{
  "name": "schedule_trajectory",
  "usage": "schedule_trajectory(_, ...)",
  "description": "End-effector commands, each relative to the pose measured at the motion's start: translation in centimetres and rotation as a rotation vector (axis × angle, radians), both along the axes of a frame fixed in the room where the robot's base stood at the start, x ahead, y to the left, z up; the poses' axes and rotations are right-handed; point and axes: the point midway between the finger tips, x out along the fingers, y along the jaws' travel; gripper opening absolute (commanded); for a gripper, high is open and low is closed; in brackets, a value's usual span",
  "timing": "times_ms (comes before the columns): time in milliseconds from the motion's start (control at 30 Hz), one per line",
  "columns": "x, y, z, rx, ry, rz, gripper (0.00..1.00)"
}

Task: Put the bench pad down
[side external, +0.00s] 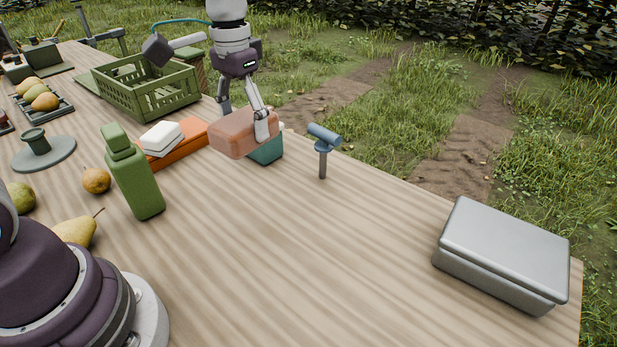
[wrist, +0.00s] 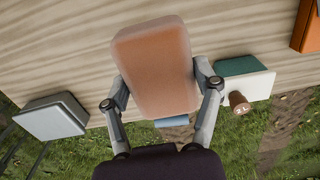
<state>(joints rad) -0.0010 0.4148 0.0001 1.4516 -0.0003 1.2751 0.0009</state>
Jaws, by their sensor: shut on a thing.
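The bench pad is a salmon-orange rounded block (side external: 232,135), held near the table's far edge in the side view. My gripper (side external: 243,122) is shut on it, one finger on each side. In the wrist view the pad (wrist: 155,60) fills the middle between my two fingers (wrist: 163,88). It seems to be held above the wooden table (side external: 290,240); the gap under it is hard to judge.
An orange box (side external: 180,143), green bottle (side external: 134,175) and green crate (side external: 150,95) are left. A grey case (side external: 500,255) sits far right. The middle table is clear.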

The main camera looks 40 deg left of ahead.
Motion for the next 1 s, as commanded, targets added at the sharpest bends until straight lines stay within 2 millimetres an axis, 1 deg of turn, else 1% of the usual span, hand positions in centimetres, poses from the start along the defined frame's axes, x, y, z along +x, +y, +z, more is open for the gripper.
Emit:
schedule_trajectory(133, 0.0, -0.2, -0.1, 0.000, 0.001, -0.003, 0.39)
schedule_trajectory(167, -0.1, -0.5, -0.2, 0.000, 0.002, -0.005, 0.39)
schedule_trajectory(233, -0.3, -2.0, -0.7, -0.001, 0.002, -0.012, 0.39)
schedule_trajectory(267, -0.6, -2.9, -1.0, -0.002, 0.004, -0.017, 0.39)
schedule_trajectory(367, -1.9, -6.7, -2.3, -0.003, 0.005, -0.034, 0.39)
schedule_trajectory(400, -2.6, -8.3, -2.9, -0.003, 0.006, -0.039, 0.39)
schedule_trajectory(467, -4.0, -10.5, -3.8, -0.002, 0.006, -0.046, 0.39)
schedule_trajectory(500, -5.1, -11.9, -4.4, -0.002, 0.006, -0.051, 0.39)
schedule_trajectory(600, -7.6, -14.5, -5.6, 0.000, 0.004, -0.060, 0.39)
schedule_trajectory(733, -9.4, -15.9, -6.4, 0.001, 0.001, -0.060, 0.39)
schedule_trajectory(1000, -9.6, -16.1, -6.5, 0.000, 0.000, -0.057, 0.39)
